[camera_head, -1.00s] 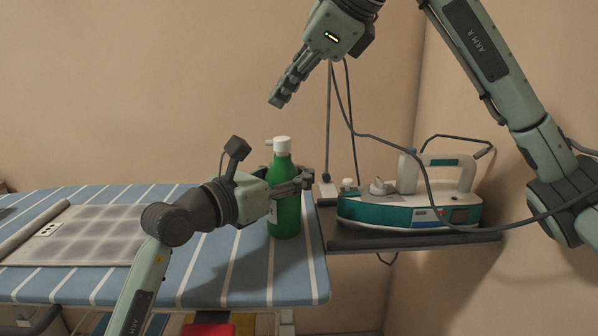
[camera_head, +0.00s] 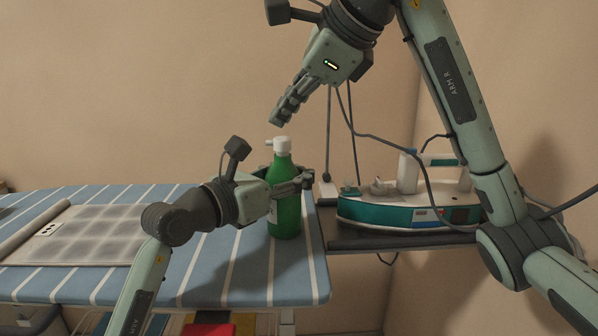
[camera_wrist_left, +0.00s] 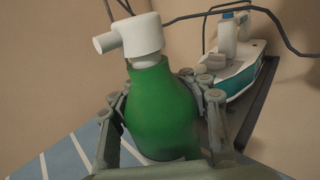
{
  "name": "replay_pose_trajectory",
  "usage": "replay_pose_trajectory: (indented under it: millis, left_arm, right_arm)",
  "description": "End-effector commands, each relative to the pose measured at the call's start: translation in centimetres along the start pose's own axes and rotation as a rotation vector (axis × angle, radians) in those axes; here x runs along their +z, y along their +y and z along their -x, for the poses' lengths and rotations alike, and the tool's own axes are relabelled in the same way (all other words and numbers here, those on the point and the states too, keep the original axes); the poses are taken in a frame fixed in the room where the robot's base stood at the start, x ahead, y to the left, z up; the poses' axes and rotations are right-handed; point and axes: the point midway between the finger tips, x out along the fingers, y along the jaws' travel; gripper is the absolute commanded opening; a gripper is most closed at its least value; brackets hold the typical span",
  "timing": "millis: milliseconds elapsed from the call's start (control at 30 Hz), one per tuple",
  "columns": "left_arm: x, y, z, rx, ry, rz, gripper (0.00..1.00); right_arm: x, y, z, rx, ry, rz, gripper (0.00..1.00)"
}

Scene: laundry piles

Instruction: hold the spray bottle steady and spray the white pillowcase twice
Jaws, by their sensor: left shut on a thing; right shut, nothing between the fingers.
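The green spray bottle (camera_head: 285,212) with a white spray head (camera_head: 281,145) stands upright near the right end of the striped ironing board. My left gripper (camera_head: 291,187) is shut around the bottle's body. In the left wrist view the bottle (camera_wrist_left: 162,112) sits between both fingers, its white nozzle pointing left. My right gripper (camera_head: 279,119) is shut and empty, just above the spray head, fingers angled down and apart from it. A pale grey checked cloth (camera_head: 85,235) lies flat on the board at the left; I cannot tell whether it is the white pillowcase.
A white and teal iron (camera_head: 410,207) rests on a dark shelf (camera_head: 400,239) right of the board, with a cable hanging around it. The blue striped ironing board (camera_head: 160,287) has clear room along its front. Walls stand behind and to the right.

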Motion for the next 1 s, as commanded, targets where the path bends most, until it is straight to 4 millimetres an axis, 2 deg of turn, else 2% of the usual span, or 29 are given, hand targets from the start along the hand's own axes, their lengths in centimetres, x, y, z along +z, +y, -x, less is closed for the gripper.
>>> replay_pose_trajectory:
  millis: [300,1000]
  left_arm:
    - [-0.1,0.0,0.0,-0.001,0.001,0.001,0.05]
    - [0.0,-0.1,0.0,-0.002,0.0,0.001,0.05]
  right_arm:
    - [-1.3,1.3,-1.8,-0.001,0.0,0.0,0.0]
    - [-1.5,1.5,-2.1,0.004,0.003,-0.001,0.0]
